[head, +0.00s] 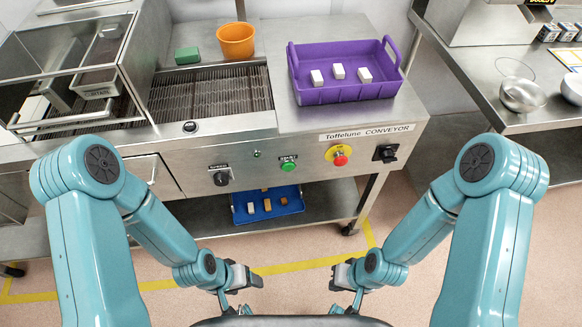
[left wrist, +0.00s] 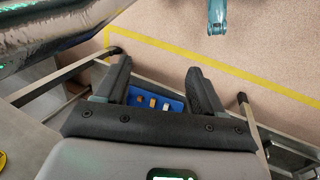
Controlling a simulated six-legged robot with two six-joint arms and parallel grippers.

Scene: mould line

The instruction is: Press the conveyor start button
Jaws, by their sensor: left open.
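The conveyor start button is the green push button (head: 288,166) on the steel front panel of the conveyor (head: 245,150), under a small label. It is uncovered, and nothing touches it. My left gripper (head: 252,294) is low in front of the panel, below and left of the button and well apart from it. In the left wrist view its two dark fingers (left wrist: 161,84) stand apart with nothing held between them. My right gripper (head: 336,295) is low, below and right of the button. Its fingers look apart and empty. The button cannot be made out in the left wrist view.
A red stop button (head: 340,159) on yellow sits right of the green one. A black knob (head: 221,178) and a black switch (head: 385,153) flank them. A purple crate (head: 345,97) stands above. A blue tray (head: 240,216) lies on the lower shelf. The space before the panel is free.

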